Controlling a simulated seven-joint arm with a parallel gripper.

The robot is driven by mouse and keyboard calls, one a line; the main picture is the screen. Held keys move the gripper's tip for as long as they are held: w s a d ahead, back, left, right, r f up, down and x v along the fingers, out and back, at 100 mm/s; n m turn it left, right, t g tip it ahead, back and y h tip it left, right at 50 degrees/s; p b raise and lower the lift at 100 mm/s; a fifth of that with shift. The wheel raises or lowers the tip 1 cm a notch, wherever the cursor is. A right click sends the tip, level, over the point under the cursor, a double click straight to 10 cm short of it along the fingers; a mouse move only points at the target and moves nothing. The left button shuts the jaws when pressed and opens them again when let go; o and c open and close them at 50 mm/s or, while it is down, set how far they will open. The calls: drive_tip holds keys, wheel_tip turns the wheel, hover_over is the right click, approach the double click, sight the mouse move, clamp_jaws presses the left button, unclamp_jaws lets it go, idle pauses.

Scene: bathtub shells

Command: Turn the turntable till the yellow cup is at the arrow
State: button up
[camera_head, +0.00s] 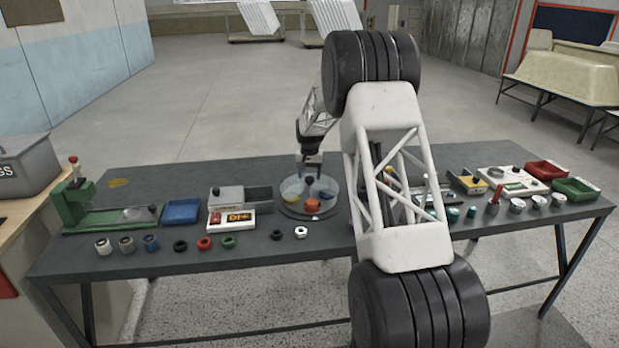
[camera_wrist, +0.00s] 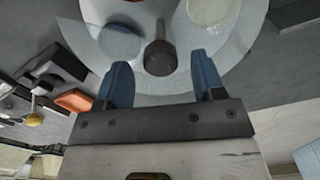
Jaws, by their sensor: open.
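The round grey turntable (camera_head: 290,209) stands mid-table, and its pale disc shows in the wrist view (camera_wrist: 160,90). A pale yellow cup (camera_head: 291,187) sits on its left side; it appears upper right in the wrist view (camera_wrist: 208,10). An orange-red cup (camera_head: 312,205) is at the front and a blue cup (camera_head: 327,194) at the right. A dark knob (camera_head: 309,181) rises among them. My gripper (camera_head: 310,168) is open above the back of the turntable; in the wrist view its blue fingers (camera_wrist: 163,82) are apart, with the knob just beyond them. A small white mark (camera_head: 315,218) lies at the front edge; I cannot tell whether it is the arrow.
Several rings, including a white one (camera_head: 300,232), lie along the front. My arm hides the table right of the turntable.

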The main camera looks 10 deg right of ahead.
drive_tip(key=shift+f, duration=0.65)
clamp_jaws()
